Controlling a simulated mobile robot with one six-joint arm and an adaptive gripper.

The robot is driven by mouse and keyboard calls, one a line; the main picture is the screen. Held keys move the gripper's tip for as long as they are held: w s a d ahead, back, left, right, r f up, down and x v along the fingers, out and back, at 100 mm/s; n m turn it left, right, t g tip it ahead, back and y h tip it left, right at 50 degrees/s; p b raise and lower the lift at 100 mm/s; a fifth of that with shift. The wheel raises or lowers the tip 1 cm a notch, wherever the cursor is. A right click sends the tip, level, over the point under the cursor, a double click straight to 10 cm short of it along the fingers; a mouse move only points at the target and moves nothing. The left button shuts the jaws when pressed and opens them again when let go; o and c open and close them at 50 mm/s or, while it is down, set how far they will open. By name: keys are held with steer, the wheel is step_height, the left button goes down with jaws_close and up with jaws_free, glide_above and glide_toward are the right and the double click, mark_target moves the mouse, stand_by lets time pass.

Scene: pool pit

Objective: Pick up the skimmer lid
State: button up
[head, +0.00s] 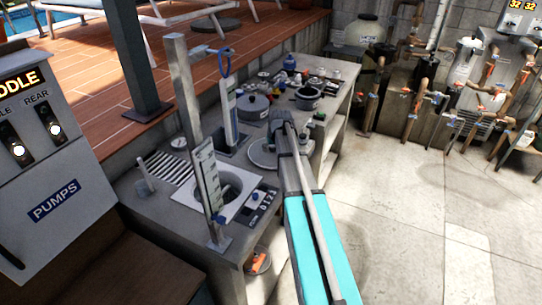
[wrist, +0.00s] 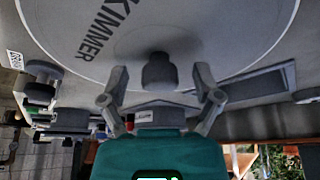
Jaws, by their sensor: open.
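The skimmer lid (wrist: 225,45) is a pale round disc with dark lettering ending in "KIMMER" and a dark knob (wrist: 158,72) at its middle. It fills the upper part of the wrist view. In the head view the lid (head: 262,153) lies on the grey bench, partly hidden by my gripper (head: 280,122). In the wrist view my gripper (wrist: 160,88) is open, with one finger on each side of the knob. A gap shows between each finger and the knob, so nothing is held.
The bench (head: 148,210) has a round opening (head: 232,186) left of the lid. A blue-handled upright tool (head: 226,95) and a tall post (head: 186,110) stand nearby. Dark lidded pots (head: 253,106) and small items crowd the bench behind. Open floor (head: 410,220) lies right.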

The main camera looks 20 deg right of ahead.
stand_by(0.4)
jaws_close()
